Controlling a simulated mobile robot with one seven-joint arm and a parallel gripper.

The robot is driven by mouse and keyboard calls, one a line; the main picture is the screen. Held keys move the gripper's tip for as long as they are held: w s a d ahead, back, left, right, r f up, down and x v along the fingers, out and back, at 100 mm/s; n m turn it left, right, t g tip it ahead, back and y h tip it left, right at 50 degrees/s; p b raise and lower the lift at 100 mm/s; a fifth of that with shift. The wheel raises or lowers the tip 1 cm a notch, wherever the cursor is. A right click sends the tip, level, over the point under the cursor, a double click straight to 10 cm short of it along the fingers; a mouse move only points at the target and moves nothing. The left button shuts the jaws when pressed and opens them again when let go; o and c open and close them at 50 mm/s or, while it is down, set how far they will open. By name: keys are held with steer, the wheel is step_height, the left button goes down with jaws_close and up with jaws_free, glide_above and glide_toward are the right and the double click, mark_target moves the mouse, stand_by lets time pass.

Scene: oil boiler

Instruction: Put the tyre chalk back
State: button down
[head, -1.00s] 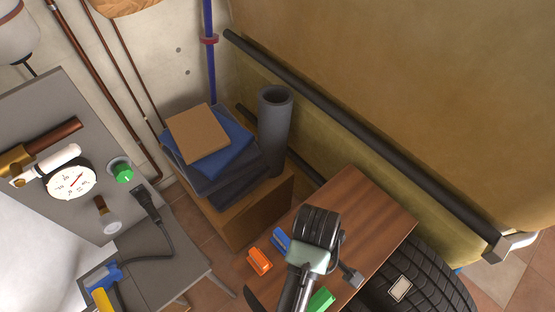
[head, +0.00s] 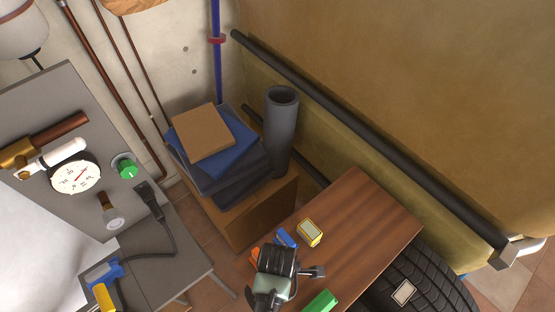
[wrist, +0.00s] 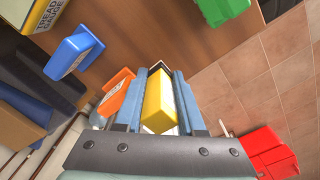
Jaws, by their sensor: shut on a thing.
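My gripper (wrist: 162,80) is shut on a yellow block (wrist: 158,108), which I take to be the tyre chalk; its label is not readable. The block lies lengthwise between the two blue-grey fingers, with a dark part near the fingertips. In the head view my wrist (head: 275,272) is over the near left edge of the wooden bench top (head: 365,215) and hides the fingers and the block.
An orange item (wrist: 117,90), a blue item (wrist: 75,50) and a yellow tread gauge box (head: 310,232) lie left of the fingers; a green item (head: 320,301) is to the right. A tyre (head: 435,275) bears a pale rectangle (head: 403,292). The bench's far right is clear.

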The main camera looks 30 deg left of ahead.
steer(key=shift+f, duration=1.2)
steer(key=shift+f, duration=0.2)
steer(key=c, duration=0.5)
jaws_free()
steer(key=shift+r, duration=0.2)
step_height(320, 180, up, 12)
steer(key=shift+p, duration=0.4)
